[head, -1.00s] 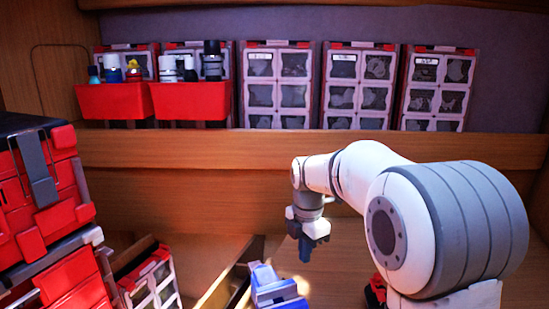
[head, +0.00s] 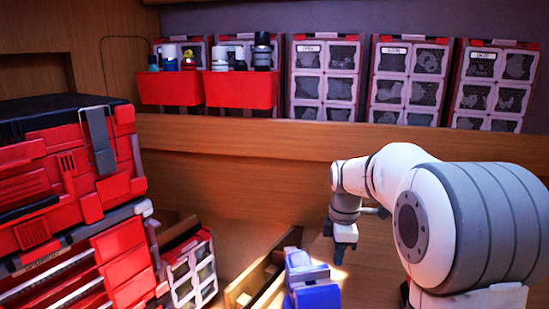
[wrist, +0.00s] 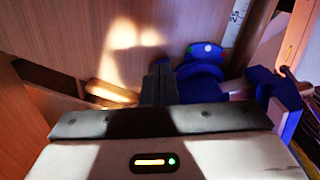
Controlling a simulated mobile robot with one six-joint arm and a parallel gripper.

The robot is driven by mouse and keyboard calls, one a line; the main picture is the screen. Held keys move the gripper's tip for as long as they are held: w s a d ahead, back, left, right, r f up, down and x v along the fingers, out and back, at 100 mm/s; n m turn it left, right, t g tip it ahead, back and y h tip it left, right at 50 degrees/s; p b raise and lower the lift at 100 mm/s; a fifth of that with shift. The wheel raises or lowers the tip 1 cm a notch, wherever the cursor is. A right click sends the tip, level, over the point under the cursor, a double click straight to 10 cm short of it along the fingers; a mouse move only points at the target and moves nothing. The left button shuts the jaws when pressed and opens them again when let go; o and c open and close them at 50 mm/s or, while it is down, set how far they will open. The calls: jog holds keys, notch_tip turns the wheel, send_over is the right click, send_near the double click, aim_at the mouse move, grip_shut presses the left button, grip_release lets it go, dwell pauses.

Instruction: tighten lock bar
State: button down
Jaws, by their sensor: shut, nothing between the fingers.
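A blue device (head: 314,290), which looks like a small vise or clamp, stands low in front of the arm in the head view. In the wrist view its blue body (wrist: 203,68) lies just beyond the fingers, with another blue part (wrist: 282,105) to the right. I cannot single out a lock bar with certainty. My gripper (head: 346,245) points down, above and right of the blue device in the head view. Its dark fingers (wrist: 160,84) are together and empty in the wrist view. Whether they touch the blue device cannot be told.
A stack of red toolboxes (head: 70,180) fills the left. A shelf behind holds red bins (head: 240,90) with bottles and several drawer cabinets (head: 405,85). A case with clear compartments (head: 190,275) stands low left of the blue device. A wooden ledge (head: 250,140) runs behind the arm.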

jog(key=shift+d+f+b, duration=0.15)
jog(key=shift+f+b, duration=0.4)
jog(key=shift+f, duration=0.85)
jog(key=shift+s+a, duration=0.1)
jog(key=shift+a, duration=0.5)
jog(key=shift+s+p, duration=0.3)
jog(key=shift+s, duration=0.05)
dwell(0.5)
jog(key=shift+d, duration=0.1)
jog(key=shift+s+d+r, duration=0.1)
jog(key=shift+s+d, duration=0.05)
jog(key=shift+d, duration=0.15)
notch_tip(320, 180, up, 6)
jog(key=p, duration=0.4)
jog(key=shift+p, duration=0.3)
